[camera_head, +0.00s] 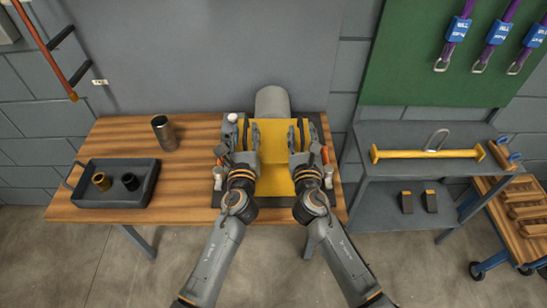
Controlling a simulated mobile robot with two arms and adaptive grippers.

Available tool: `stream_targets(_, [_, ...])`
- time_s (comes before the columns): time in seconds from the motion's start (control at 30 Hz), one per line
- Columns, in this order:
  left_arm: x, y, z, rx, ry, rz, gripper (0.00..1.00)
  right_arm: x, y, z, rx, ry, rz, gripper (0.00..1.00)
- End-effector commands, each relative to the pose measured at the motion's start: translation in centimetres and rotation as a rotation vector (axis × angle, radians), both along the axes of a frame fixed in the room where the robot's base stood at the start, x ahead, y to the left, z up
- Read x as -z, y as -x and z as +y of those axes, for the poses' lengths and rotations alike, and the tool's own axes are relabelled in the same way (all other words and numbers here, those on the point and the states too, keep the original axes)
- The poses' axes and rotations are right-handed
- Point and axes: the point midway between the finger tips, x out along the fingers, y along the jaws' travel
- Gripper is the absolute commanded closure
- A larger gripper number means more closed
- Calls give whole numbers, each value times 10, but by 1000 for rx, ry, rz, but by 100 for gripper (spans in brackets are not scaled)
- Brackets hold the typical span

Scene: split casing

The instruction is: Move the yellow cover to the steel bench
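The yellow cover (273,151) sits on a dark base plate on the wooden table, in front of a grey cylinder. My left gripper (246,134) is over its left side and my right gripper (297,135) over its right side. Both point away from me and hide parts of the cover's edges. I cannot tell whether the fingers touch or hold the cover. The grey steel bench (384,188) stands to the right of the wooden table.
A yellow bar with a metal loop (428,152) lies across the bench's top, with two small dark blocks (407,202) below. On the wooden table (190,205) are a metal cup (163,133) and a black tray (92,203) holding two small cylinders. A wheeled cart (512,243) stands far right.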

Motion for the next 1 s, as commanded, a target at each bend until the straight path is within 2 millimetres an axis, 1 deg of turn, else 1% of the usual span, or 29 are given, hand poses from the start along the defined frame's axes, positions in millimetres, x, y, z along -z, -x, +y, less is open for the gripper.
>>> stream_targets(0.03, [0,0,0,0,0,0,63,0,0,0,0,0,0,62])
stream_targets(0.07, [0,0,0,0,0,0,69,0,0,0,0,0,0,68])
stream_targets(0.1, [0,0,0,0,0,0,77,0,0,0,0,0,0,77])
stream_targets(0.17, [0,0,0,0,0,0,89,0,0,0,0,0,0,89])
stream_targets(0.2, [0,0,0,0,0,0,97,0,0,0,0,0,0,97])
stream_targets(0.23, [0,0,0,0,0,0,100,0,0,0,0,0,0,100])
stream_targets(0.6, [0,0,1,-3,1,1,100,0,1,1,-3,1,0,100])
stream_targets(0.87, [-6,-1,2,-5,1,-3,100,-6,1,2,-6,1,-4,100])
stream_targets(1.0, [-15,-1,2,-5,1,-4,100,-14,1,2,-7,1,-4,100])
